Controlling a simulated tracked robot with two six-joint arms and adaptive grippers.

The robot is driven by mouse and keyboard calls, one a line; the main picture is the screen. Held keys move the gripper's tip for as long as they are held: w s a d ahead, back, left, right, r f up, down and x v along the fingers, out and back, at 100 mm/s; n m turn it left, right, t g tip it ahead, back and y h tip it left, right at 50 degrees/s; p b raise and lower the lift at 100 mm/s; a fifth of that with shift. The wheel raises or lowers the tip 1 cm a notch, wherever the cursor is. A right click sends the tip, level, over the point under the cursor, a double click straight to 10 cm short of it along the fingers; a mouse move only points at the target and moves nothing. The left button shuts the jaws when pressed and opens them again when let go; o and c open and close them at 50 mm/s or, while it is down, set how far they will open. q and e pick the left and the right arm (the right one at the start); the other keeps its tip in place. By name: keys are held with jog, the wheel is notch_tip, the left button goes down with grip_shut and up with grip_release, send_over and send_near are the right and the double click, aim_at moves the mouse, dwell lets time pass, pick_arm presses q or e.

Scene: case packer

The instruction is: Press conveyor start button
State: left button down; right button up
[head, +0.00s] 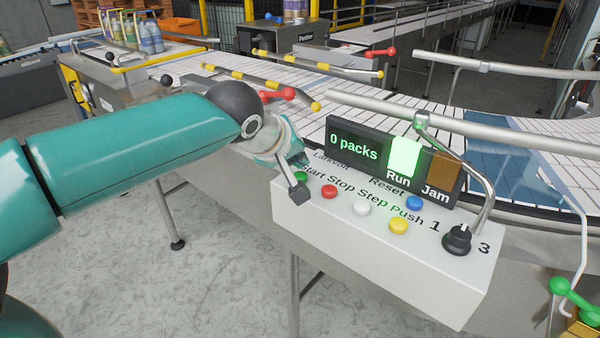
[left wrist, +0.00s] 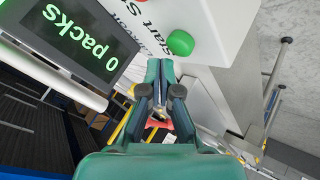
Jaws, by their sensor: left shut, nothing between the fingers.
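The green start button (head: 300,177) sits at the left end of a white control box (head: 385,262), beside the "Start" label. In the left wrist view the green button (left wrist: 180,42) is just beyond the fingertips, slightly to their right. My left gripper (head: 297,192) is shut and empty, its tips at the box's left end close to the button, partly covering it in the head view. In the left wrist view the gripper (left wrist: 161,68) appears apart from the button, but I cannot tell the exact gap. My right gripper is not in view.
Red (head: 329,191), white (head: 362,208), yellow (head: 398,226) and blue (head: 413,203) buttons and a black knob (head: 457,239) share the box. The display (head: 354,146) reads "0 packs". The Run lamp (head: 404,157) is bright green; Jam (head: 441,172) is dull orange. Rails and conveyor lie behind.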

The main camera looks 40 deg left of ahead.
aim_at(298, 175)
pick_arm(q)
jog(key=shift+r, duration=0.1)
notch_tip(298, 175, up, 5)
jog(key=p, duration=0.3)
jog(key=shift+p, duration=0.35)
dwell(1.4)
